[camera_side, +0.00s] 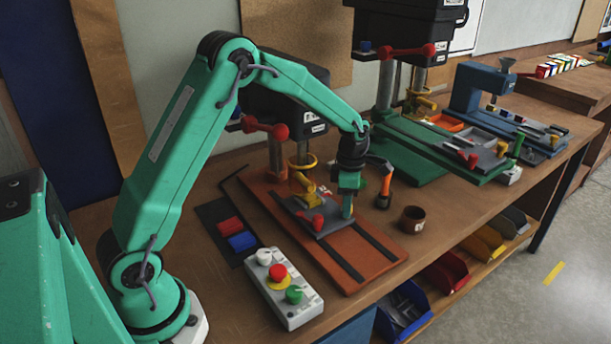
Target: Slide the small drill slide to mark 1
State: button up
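The small drill is the nearest machine, with a dark head and an orange-red base (365,270). Its slide looks to be the grey plate (322,228) on the base, between two dark rails. The plate carries a red handle-like part (312,222) and a yellow part (304,184) under the drill head. My gripper (347,208) points down at the plate's right edge, by a green upright piece. At this size I cannot tell finger from post, or whether the gripper touches it. No numbered mark is readable.
A control box (284,291) with white, red and green knobs stands in front left. Red and blue blocks (236,232) lie on a dark mat. A brown cup (411,219) stands right of the base. A green-based drill (410,160) and a blue machine (478,88) stand behind.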

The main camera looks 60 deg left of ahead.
grip_shut()
jog(key=shift+a, duration=0.9)
jog(key=shift+r, duration=0.1)
jog(key=shift+o, duration=1)
grip_release()
notch_tip(320, 180, up, 8)
